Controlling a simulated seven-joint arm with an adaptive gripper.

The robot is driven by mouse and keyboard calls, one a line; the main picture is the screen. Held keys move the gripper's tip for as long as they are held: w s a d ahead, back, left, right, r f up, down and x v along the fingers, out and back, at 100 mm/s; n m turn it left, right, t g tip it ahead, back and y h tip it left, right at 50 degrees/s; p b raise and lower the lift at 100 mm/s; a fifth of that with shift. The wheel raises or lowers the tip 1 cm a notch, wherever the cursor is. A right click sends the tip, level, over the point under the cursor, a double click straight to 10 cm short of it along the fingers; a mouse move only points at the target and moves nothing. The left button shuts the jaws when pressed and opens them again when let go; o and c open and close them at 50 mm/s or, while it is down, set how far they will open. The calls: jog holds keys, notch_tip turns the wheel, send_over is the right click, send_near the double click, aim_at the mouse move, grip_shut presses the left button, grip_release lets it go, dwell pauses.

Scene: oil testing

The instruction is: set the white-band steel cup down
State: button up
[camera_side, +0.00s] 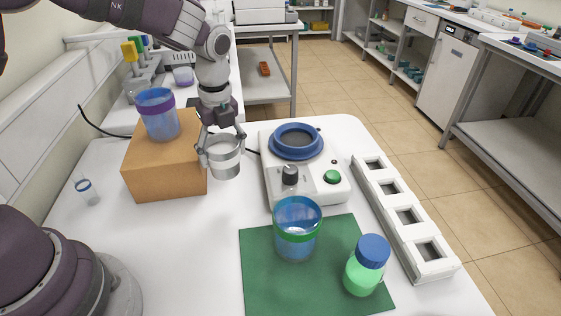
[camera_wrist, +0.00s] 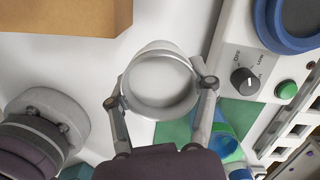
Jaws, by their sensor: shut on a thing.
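The white-band steel cup (camera_side: 225,160) is held upright in my gripper (camera_side: 222,146), whose two fingers close on it from either side. In the side view it is between the cardboard-brown box and the white machine, and it appears to be above the white table. In the wrist view the cup (camera_wrist: 160,82) sits between the two fingertips (camera_wrist: 161,90), and its open mouth shows a pale, empty-looking inside. Whether its base touches the table cannot be told for sure.
A white machine (camera_side: 275,178) with a blue ring stands to the right. A green mat (camera_side: 262,283) holds a green-banded beaker (camera_side: 297,240) and a blue-capped bottle (camera_side: 362,275). Bare table (camera_side: 190,245) lies in front.

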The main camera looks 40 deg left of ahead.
jog(key=shift+s+d+r, duration=0.15)
jog(key=shift+d+r, duration=0.2)
jog(key=shift+r, duration=0.2)
jog(key=shift+s+d+r, duration=0.1)
jog(key=shift+d+r, duration=0.2)
jog(key=shift+r, duration=0.25)
jog(key=s+d+f, duration=0.1)
jog(key=s+d, duration=1.2)
jog(key=s, duration=0.2)
jog(key=shift+m, duration=0.4)
jog(key=f, duration=0.2)
jog(key=s+f, duration=0.1)
jog(key=f, duration=0.5)
jog(key=shift+s+a+f, duration=0.1)
jog(key=shift+s+f, duration=0.1)
jog(key=shift+s, duration=0.05)
jog(key=shift+f, duration=0.1)
jog(key=shift+f, duration=0.1)
jog(key=o, duration=1.2)
